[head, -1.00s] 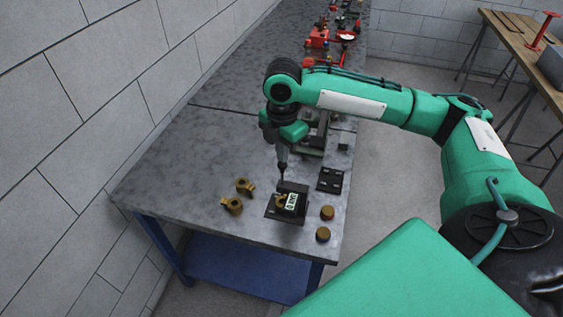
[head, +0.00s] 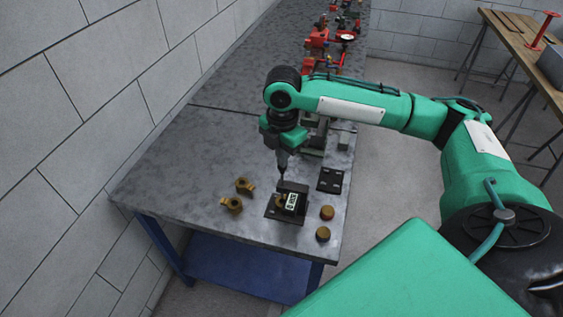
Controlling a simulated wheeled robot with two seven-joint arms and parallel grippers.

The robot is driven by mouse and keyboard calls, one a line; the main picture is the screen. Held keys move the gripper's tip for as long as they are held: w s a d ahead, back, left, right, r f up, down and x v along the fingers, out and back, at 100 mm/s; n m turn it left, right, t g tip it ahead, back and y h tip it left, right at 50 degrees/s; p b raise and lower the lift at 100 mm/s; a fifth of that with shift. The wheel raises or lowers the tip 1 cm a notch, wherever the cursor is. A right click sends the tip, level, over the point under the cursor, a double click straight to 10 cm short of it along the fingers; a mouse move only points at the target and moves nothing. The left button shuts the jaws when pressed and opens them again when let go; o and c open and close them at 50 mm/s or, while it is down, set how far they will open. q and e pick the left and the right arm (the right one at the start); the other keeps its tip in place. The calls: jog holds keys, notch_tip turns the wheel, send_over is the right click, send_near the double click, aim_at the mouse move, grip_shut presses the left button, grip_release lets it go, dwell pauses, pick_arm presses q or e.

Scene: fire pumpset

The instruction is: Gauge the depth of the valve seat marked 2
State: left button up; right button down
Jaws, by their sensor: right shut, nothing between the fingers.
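My right gripper (head: 282,175) points down over the front part of the metal bench, its closed fingertips just above or at the back of a small dark gauge (head: 301,207) with a pale digital readout. I cannot tell whether the tips touch it. The gauge sits on a dark square plate (head: 272,216), with a brass piece (head: 280,200) at its left. Two brass valve-like parts (head: 244,185) (head: 232,205) lie to the left on the bench. No number 2 mark is legible, and the digits are too small to read. My left gripper is out of view.
Two round brass caps (head: 327,212) (head: 323,234) stand near the bench's right edge. A black plate (head: 330,180) lies behind them. Red fittings (head: 317,42) stand farther back on the bench (head: 170,185). Its left front is bare. A wooden table (head: 515,38) stands at far right.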

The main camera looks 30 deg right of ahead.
jog(key=shift+f+b, duration=0.3)
jog(key=shift+f, duration=1.55)
jog(key=shift+r, duration=0.15)
notch_tip(320, 180, up, 7)
jog(key=p, duration=0.9)
dwell(0.4)
